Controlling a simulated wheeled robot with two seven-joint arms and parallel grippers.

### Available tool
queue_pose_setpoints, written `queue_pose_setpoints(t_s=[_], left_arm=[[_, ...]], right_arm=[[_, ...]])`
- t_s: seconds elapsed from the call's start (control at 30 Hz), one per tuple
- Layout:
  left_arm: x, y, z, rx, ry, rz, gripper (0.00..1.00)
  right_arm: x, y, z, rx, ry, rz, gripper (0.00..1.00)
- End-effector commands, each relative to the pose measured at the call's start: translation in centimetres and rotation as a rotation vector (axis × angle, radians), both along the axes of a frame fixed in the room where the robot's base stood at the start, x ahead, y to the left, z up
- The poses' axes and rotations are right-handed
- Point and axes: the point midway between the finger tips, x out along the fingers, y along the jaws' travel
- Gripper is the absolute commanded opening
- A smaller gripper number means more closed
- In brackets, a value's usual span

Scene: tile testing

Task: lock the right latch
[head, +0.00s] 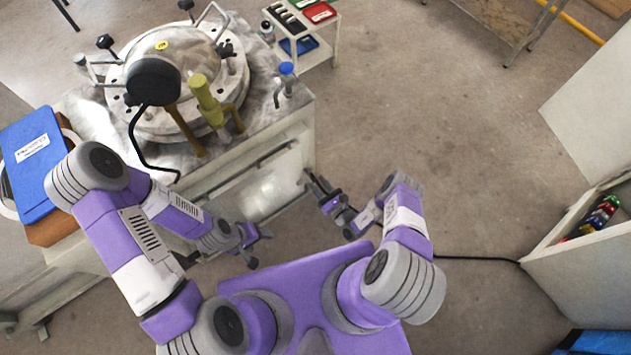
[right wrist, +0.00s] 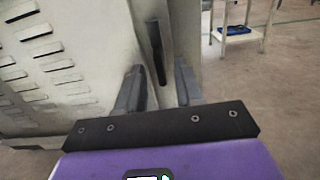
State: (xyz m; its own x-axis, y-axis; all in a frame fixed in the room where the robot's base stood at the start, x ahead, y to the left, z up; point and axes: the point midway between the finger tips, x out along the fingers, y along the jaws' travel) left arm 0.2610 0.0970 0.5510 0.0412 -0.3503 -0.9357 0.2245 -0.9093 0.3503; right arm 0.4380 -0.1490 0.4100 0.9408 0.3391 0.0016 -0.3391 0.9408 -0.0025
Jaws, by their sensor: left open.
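A dark upright bar (right wrist: 157,52), which looks like the latch, is set on the pale cabinet wall in the right wrist view. My right gripper (right wrist: 158,78) is open there, with one finger on each side of the bar's lower end and gaps visible to both. In the head view my right gripper (head: 317,183) is at the right front corner of the pale cabinet (head: 270,190); the latch is too small to make out there. My left gripper (head: 261,249) is open and empty, low in front of the cabinet.
A round metal vessel (head: 178,58) with black knobs stands on the cabinet top, beside a yellow-green valve (head: 207,100). A blue binder (head: 32,165) lies at the left. A small cart (head: 327,40) stands behind. The floor to the right is mostly clear, with a black cable (head: 480,259).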

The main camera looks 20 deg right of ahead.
Motion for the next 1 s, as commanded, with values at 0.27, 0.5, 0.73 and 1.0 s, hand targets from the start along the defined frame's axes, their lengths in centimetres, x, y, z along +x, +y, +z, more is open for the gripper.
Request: queue_pose_setpoints(t_s=[0.27, 0.5, 0.73, 1.0], left_arm=[[0.0, 0.0, -0.7, 0.000, 0.000, 0.000, 0.68], [0.0, 0.0, -0.7, 0.000, 0.000, 0.000, 0.68], [0.0, 0.0, -0.7, 0.000, 0.000, 0.000, 0.68], [0.0, 0.0, -0.7, 0.000, 0.000, 0.000, 0.68]], right_arm=[[2.2, 0.8, 0.0, 0.002, 0.002, 0.001, 0.36], [2.3, 0.9, 0.0, 0.002, 0.002, 0.002, 0.36], [2.2, 0.9, 0.0, 0.002, 0.002, 0.002, 0.01], [2.2, 0.8, 0.0, -0.002, 0.000, 0.002, 0.00]])
